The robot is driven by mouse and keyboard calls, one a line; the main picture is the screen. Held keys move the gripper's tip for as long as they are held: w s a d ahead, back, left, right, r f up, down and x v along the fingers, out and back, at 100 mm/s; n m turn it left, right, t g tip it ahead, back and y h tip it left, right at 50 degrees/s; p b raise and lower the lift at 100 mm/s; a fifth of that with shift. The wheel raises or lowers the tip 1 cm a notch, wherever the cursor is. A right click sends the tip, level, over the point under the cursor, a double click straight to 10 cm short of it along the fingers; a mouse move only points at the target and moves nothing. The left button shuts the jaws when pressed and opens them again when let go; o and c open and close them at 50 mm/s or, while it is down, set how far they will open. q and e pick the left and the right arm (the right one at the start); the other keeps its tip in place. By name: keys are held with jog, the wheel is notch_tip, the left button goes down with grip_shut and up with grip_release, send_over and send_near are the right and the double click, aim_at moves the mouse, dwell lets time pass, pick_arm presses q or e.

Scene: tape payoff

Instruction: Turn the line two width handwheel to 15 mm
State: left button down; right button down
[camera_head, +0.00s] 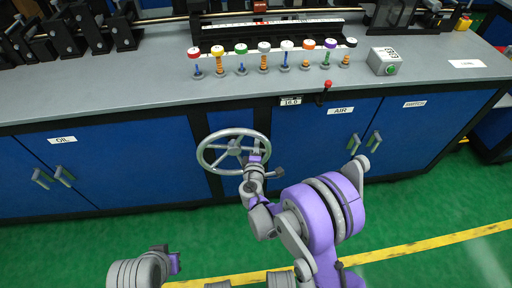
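The grey spoked handwheel (233,150) stands out from the blue cabinet front below the counter, left of centre. A small white readout (291,100) at the counter edge, up and right of the wheel, seems to read 18.0, though it is small. My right gripper (256,150) is at the right side of the wheel's rim, overlapping it in view. Whether its fingers are closed on the rim is too small to tell. My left gripper (174,262) is low at the bottom left, away from the wheel, and its fingers are not clear.
Several colour-capped spools or knobs (264,58) stand in a row on the grey counter (120,88). A grey box with a green button (384,62) is to their right. A red-knobbed lever (327,88) sticks out at the counter edge. Cabinet handles (354,143) protrude right of the wheel.

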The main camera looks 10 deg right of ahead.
jog(key=shift+a+r+n+t+h, duration=0.15)
jog(key=shift+r+n+t+h, duration=0.3)
jog(key=shift+r+n, duration=1.1)
jog(key=shift+f, duration=0.1)
jog(key=c, duration=0.8)
grip_release()
jog(key=v, duration=1.1)
jog(key=shift+p, duration=0.4)
jog(key=shift+w, duration=0.1)
